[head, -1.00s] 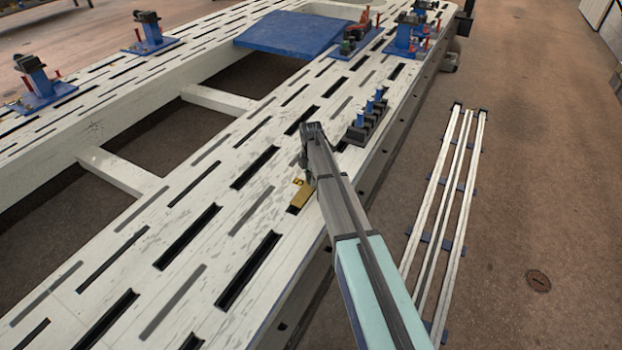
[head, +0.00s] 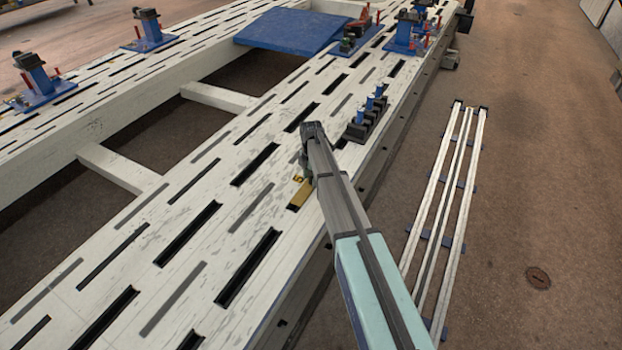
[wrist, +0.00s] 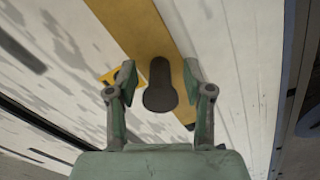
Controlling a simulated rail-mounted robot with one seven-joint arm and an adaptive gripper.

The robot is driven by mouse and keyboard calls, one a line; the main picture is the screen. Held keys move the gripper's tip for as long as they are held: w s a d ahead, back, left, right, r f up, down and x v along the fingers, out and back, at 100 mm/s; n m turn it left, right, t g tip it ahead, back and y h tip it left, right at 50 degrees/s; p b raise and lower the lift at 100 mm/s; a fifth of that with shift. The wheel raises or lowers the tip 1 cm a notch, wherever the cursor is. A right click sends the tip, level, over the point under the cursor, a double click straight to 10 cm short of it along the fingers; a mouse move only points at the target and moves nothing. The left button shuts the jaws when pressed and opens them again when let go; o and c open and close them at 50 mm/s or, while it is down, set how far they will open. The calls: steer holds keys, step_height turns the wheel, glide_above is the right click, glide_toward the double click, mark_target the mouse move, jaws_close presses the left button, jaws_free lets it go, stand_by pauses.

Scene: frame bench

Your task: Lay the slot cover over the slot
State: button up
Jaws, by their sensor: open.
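The slot cover (wrist: 138,25) is a flat yellow-brass strip, seen in the wrist view running up from between my fingers. In the head view, its near end (head: 299,197) lies along a slot line on the white bench, and my arm hides the rest. A dark upright knob (wrist: 160,88) shows over the strip, between my fingers. My gripper (wrist: 160,78) is open, with one finger on each side of the knob and gaps visible. A little dark slot shows at the strip's near end; how fully the strip covers the slot is hidden.
The white bench top (head: 215,170) has many dark slots. A small yellow tag (wrist: 108,76) lies beside the strip. A black holder with blue-topped pegs (head: 367,118) stands right of my gripper. Blue fixtures (head: 405,35) and a blue plate (head: 290,29) stand farther back.

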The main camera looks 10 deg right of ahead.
mark_target(311, 173)
step_height(311, 173, up, 12)
steer(key=shift+f, duration=0.1)
stand_by(0.4)
